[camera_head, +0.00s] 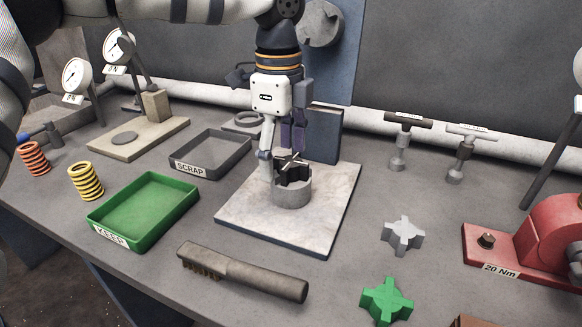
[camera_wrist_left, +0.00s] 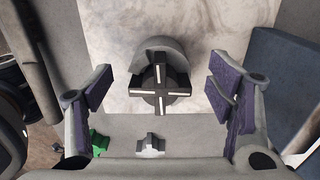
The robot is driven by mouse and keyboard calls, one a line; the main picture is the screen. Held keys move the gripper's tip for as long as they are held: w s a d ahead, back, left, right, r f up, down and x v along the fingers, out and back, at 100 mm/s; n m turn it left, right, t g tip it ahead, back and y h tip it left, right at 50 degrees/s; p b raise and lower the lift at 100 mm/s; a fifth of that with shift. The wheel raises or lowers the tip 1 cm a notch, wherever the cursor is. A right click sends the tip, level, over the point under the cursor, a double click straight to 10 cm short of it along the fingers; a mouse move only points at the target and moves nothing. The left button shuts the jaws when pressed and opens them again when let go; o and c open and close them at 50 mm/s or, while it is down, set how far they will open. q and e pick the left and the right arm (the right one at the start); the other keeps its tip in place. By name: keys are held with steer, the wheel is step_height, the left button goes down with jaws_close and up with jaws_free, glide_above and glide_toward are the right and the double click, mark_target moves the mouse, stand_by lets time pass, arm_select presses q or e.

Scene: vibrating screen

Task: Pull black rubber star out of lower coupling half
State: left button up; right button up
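The black rubber star (camera_head: 293,168) sits in the grey lower coupling half (camera_head: 291,193), its arms standing above the rim. The coupling half stands on a pale square plate (camera_head: 255,222). In the left wrist view the black star (camera_wrist_left: 159,84) shows as a dark cross with pale lines on its arms, over the round coupling half (camera_wrist_left: 165,55). My left gripper (camera_head: 282,150) points down just above the star. In the wrist view its fingers (camera_wrist_left: 156,98) are spread on both sides of the star with gaps, holding nothing. My right gripper is not in view.
A green KEEP tray (camera_head: 120,232) and a grey SCRAP tray (camera_head: 235,165) lie to the left. A brush (camera_head: 245,275) lies in front of the plate. A grey star (camera_head: 404,234) and a green star (camera_head: 386,301) lie right. A dark upright block (camera_head: 325,133) stands close behind the gripper.

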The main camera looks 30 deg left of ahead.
mark_target(281, 158)
arm_select(q)
steer(key=c, duration=1.4)
steer(key=shift+c, duration=0.2)
step_height(281, 158, up, 3)
steer(key=shift+w+r, duration=0.1)
steer(key=shift+c, duration=0.5)
steer(key=s+r, duration=0.1)
steer(key=r, duration=0.1)
steer(key=s+d+r, duration=0.1)
steer(key=s+r, duration=0.3)
steer(key=shift+s+d+r, duration=0.2)
steer(key=shift+s+d, duration=0.05)
steer(key=shift+d, duration=0.1)
steer(key=shift+s+d+r, duration=0.5)
steer(key=shift+s+r, duration=0.6)
steer(key=shift+s, duration=0.25)
steer(key=shift+s+d+r, duration=0.45)
steer(key=shift+s+r, duration=0.6)
steer(key=shift+s, duration=0.25)
steer(key=shift+s+d+r, duration=0.5)
steer(key=shift+s+r, duration=0.6)
steer(key=shift+s, duration=0.25)
